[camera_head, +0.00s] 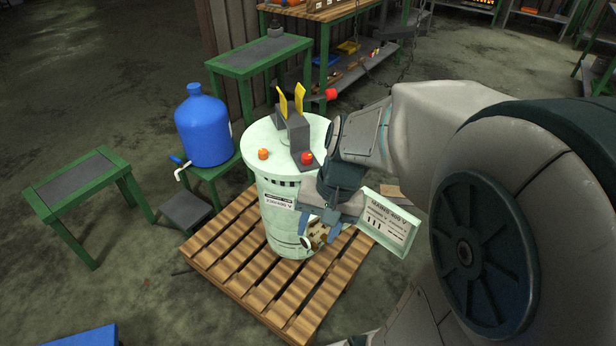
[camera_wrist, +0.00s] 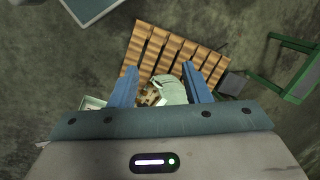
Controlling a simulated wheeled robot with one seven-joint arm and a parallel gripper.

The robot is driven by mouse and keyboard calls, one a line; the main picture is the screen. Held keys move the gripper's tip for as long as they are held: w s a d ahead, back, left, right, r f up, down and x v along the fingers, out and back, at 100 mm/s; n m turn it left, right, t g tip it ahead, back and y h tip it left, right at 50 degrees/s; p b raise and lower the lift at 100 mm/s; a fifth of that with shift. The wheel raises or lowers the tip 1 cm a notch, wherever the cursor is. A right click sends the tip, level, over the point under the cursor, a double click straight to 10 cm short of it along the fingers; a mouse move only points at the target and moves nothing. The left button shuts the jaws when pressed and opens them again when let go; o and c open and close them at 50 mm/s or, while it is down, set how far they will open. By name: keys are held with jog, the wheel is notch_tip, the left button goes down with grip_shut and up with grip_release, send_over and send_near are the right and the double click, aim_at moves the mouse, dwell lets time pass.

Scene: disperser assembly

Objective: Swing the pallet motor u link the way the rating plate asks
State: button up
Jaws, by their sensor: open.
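The pale green motor (camera_head: 275,205) stands upright on a wooden pallet (camera_head: 228,268); part of it also shows in the wrist view (camera_wrist: 172,88). A white label (camera_head: 278,202) is on its side. Low on its front is an open terminal box (camera_head: 316,236) with copper-brown parts, also seen between my fingers in the wrist view (camera_wrist: 150,96). The u link cannot be picked out among them. A pale rating plate (camera_head: 390,222) with dark print and several bars stands to the right; the print is too small to read surely. My gripper (camera_head: 318,228) is open, just above and in front of the box.
A blue water jug (camera_head: 205,130) with a tap stands on a green stand left of the motor. Green tables (camera_head: 85,185) stand to the left and behind (camera_head: 260,56). On the motor's top are a grey block with yellow flaps (camera_head: 291,125) and red and orange knobs. Floor at front left is mostly clear.

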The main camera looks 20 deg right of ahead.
jog(key=w+d+f+m+t+y+b, duration=0.1)
jog(key=w+d+f+m+y+b, duration=0.25)
jog(key=f, duration=0.55)
jog(key=w+d+f+m+t+y+b, duration=0.1)
jog(key=w+f+m+t+y+b, duration=0.15)
jog(key=w+f+m+b, duration=0.5)
jog(key=w+d+f+m+t+y+b, duration=0.1)
jog(key=w+d+f+m+y+b, duration=0.15)
jog(key=f, duration=0.75)
jog(key=w+d+f+m+t+h+b, duration=0.2)
jog(key=d+f+m+t+b, duration=0.35)
jog(key=d+f+m, duration=0.35)
jog(key=w+d+f+m+t+h+b, duration=0.2)
jog(key=d+f+m+t+b, duration=0.35)
jog(key=d+f+m, duration=0.35)
jog(key=w+a+n+b, duration=0.1)
jog(key=w+a, duration=0.2)
jog(key=w, duration=0.3)
jog(key=w+a+f+b, duration=0.1)
jog(key=w+a+b, duration=0.1)
jog(key=w, duration=0.4)
jog(key=shift+w+a+n+t, duration=0.25)
jog(key=shift+a+n+t, duration=0.1)
jog(key=shift+a, duration=0.15)
jog(key=shift+d, duration=0.1)
grip_shut()
